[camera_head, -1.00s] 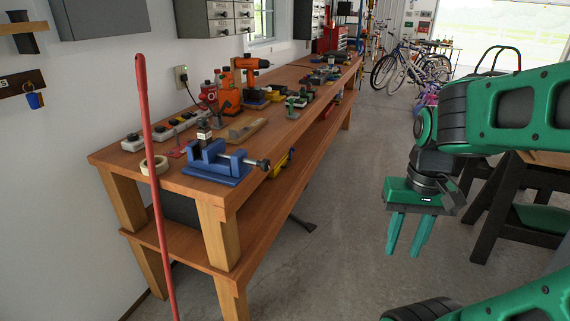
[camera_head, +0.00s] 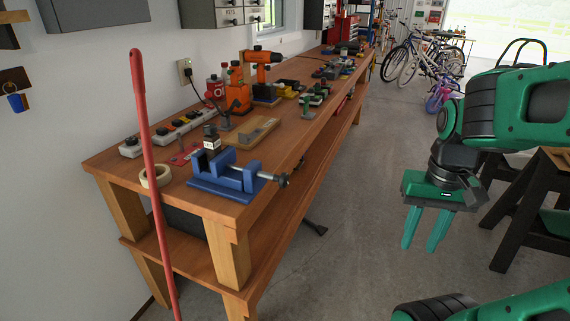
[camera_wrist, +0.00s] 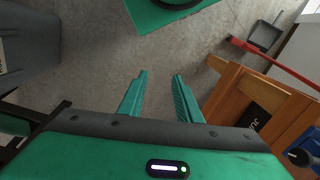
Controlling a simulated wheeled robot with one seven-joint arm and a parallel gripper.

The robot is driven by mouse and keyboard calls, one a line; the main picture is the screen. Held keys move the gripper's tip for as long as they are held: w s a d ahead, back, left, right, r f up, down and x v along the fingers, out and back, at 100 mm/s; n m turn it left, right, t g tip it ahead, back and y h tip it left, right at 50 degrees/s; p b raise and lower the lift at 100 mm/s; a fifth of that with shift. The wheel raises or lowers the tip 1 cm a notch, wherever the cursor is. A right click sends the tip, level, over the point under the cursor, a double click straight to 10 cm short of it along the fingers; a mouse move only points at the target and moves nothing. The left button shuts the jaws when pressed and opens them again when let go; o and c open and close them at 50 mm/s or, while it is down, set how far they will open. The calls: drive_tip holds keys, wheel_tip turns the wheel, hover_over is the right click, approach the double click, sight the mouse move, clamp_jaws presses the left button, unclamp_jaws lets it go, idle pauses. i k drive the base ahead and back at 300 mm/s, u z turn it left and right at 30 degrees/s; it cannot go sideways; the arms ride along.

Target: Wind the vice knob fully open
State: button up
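The blue vice (camera_head: 226,176) sits on the near end of the wooden workbench, its screw end pointing right. Its knob (camera_head: 282,180) is a dark piece at the end of the screw, by the bench's right edge. The vice also shows at the right edge of the wrist view (camera_wrist: 306,150), with its dark round knob (camera_wrist: 298,157). My green gripper (camera_head: 425,231) hangs fingers down over the floor, well to the right of the bench and apart from the vice. Its two fingers (camera_wrist: 160,92) are spread with nothing between them.
The workbench (camera_head: 262,215) carries a tape roll (camera_head: 155,176), an orange drill (camera_head: 262,57) and several other tools. A red pole (camera_head: 147,150) stands before its near left end.

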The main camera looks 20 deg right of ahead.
sight(283, 180)
drive_tip(key=i, duration=0.6)
drive_tip(key=z, duration=0.3)
drive_tip(key=k, duration=2)
drive_tip(key=u, duration=0.6)
drive_tip(key=i, duration=1)
